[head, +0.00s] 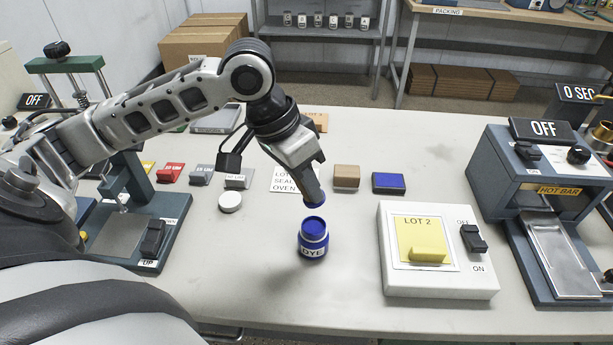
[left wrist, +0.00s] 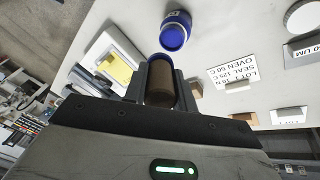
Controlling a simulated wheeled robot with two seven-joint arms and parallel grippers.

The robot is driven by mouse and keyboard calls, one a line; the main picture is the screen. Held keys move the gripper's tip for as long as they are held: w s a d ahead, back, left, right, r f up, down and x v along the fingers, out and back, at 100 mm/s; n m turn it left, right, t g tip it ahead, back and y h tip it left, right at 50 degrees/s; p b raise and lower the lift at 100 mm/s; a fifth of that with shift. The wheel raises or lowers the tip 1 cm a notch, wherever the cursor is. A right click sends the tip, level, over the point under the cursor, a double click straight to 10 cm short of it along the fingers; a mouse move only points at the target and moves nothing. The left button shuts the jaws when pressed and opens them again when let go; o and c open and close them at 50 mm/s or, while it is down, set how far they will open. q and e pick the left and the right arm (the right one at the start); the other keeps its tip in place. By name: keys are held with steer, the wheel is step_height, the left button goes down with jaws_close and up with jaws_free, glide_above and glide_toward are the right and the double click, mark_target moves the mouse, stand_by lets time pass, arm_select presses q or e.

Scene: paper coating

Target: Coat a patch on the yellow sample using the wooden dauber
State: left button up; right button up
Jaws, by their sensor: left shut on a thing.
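My left gripper (head: 307,168) is shut on the wooden dauber (head: 312,188) and holds it pointing down. The dauber's tip is blue; the dauber also shows between the fingers in the left wrist view (left wrist: 160,84). The open blue dye jar (head: 313,242) stands upright just below the tip, which looks clear of its mouth; it also shows in the left wrist view (left wrist: 176,32). The yellow sample (head: 411,229), marked LOT 2, lies on a white switch base (head: 440,284) to the right, with a yellow block (head: 428,255) on its front part. My right gripper is out of view.
A white round cap (head: 230,202) lies left of the jar. A tan block (head: 346,176) and a blue block (head: 388,183) lie behind. A hot bar machine (head: 540,165) stands at right, a press (head: 140,230) at left. The table front around the jar is clear.

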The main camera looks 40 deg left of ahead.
mark_target(305, 203)
arm_select(q)
steer(key=shift+f, duration=0.45)
step_height(305, 203, down, 3)
steer(key=shift+r, duration=0.2)
steer(key=shift+f+b, duration=0.8)
steer(key=shift+f, duration=0.05)
steer(key=shift+f+b, duration=0.25)
steer(key=shift+b, duration=0.25)
steer(key=shift+f, duration=0.15)
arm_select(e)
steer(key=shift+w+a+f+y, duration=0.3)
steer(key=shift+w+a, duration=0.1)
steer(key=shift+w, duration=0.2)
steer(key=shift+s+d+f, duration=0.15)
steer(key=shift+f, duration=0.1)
arm_select(q)
steer(key=shift+f+b, duration=0.3)
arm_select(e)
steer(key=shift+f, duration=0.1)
